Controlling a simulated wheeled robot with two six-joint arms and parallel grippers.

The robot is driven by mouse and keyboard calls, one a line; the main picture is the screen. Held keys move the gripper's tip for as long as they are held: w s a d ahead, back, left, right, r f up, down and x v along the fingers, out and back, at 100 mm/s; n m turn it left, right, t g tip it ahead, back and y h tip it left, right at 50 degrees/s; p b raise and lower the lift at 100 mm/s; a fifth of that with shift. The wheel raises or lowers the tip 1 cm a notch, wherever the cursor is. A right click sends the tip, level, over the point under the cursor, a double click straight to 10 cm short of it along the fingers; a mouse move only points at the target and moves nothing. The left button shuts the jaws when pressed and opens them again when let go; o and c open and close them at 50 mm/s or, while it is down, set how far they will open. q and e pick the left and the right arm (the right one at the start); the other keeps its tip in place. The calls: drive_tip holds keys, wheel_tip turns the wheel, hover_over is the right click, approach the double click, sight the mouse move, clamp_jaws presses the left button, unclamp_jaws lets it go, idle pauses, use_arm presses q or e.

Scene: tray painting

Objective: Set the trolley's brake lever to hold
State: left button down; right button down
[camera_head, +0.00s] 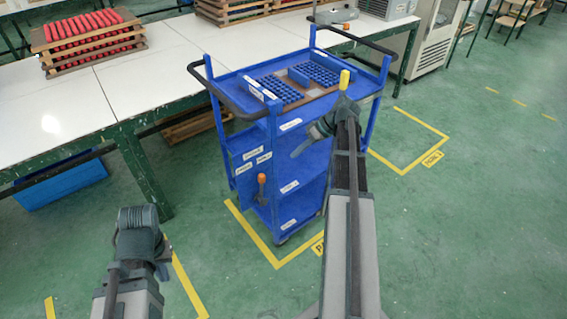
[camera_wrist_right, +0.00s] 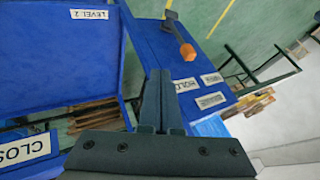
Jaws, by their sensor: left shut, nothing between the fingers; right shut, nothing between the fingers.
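The blue trolley (camera_head: 292,125) stands beside the white tables. Its brake lever (camera_head: 262,181) has an orange knob and a grey arm, and stands roughly upright on the side panel in the head view. In the right wrist view the orange knob (camera_wrist_right: 187,51) lies close to a label reading HOLD (camera_wrist_right: 187,85); a second, smaller label (camera_wrist_right: 212,78) is beside that one. My right gripper (camera_wrist_right: 160,75) is shut and empty, apart from the knob. In the head view it is beside the trolley's shelves, partly hidden by its arm. My left gripper (camera_head: 163,270) is shut and empty at lower left, away from the trolley.
Blue perforated trays (camera_head: 280,88) sit on the trolley's top. A black push handle (camera_head: 222,98) sticks out at its left end. The table (camera_head: 90,98) edge and a green leg (camera_head: 145,175) stand left of it. Green floor with yellow marks is clear in front.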

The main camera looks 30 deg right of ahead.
sight(258, 177)
drive_tip(key=w+a+f+b, duration=0.1)
drive_tip(key=a+f+b, duration=0.1)
drive_tip(key=w+a+f+b, duration=0.1)
drive_tip(key=a+f+b, duration=0.1)
drive_tip(key=a, duration=0.1)
drive_tip(key=a+f+b, duration=0.2)
drive_tip(key=f, duration=0.1)
drive_tip(key=shift+w+a, duration=0.4)
drive_tip(key=shift+a, duration=0.5)
drive_tip(key=a+h+p, duration=0.1)
drive_tip(key=a, duration=0.1)
drive_tip(key=a+h+p, duration=0.1)
drive_tip(key=a+r+n+h+p, duration=0.1)
drive_tip(key=a+h, duration=0.1)
drive_tip(key=shift+s+a, duration=0.3)
drive_tip(key=shift+a+f+h, duration=0.25)
drive_tip(key=shift+a+h, duration=0.55)
drive_tip(key=shift+a, duration=0.15)
drive_tip(key=shift+a+f, duration=0.2)
drive_tip(key=shift+a, duration=0.5)
